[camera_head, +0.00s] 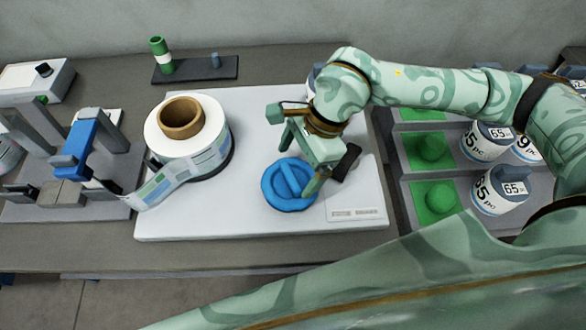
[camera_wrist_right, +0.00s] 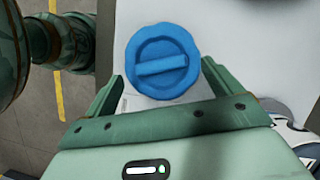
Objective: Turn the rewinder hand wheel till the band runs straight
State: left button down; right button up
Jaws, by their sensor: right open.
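The blue hand wheel (camera_head: 282,190), with a raised bar across its middle, sits on the white rewinder plate (camera_head: 240,225). It also shows in the right wrist view (camera_wrist_right: 162,45). The label reel (camera_head: 207,118) with a brown core stands to its left. The printed band (camera_head: 163,187) runs from the reel leftward and looks slack and curved. My right gripper (camera_head: 302,165) is over the wheel, open and empty. In the right wrist view its fingers (camera_wrist_right: 155,80) are spread on either side of the wheel's near edge, apart from the bar. My left gripper is not in view.
A labeller unit with a blue part (camera_head: 80,145) stands at the left. A dark stand with a green spool (camera_head: 160,55) is behind the plate.

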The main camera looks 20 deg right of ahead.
aim_at(291, 181)
jog(key=shift+x, duration=1.35)
jog(key=c, duration=1)
jog(key=shift+s+r+m+t+p, duration=0.15)
jog(key=shift+m+t+p, duration=0.25)
jog(key=shift+m+p, duration=0.4)
jog(key=shift+m, duration=0.4)
jog(key=o, duration=1)
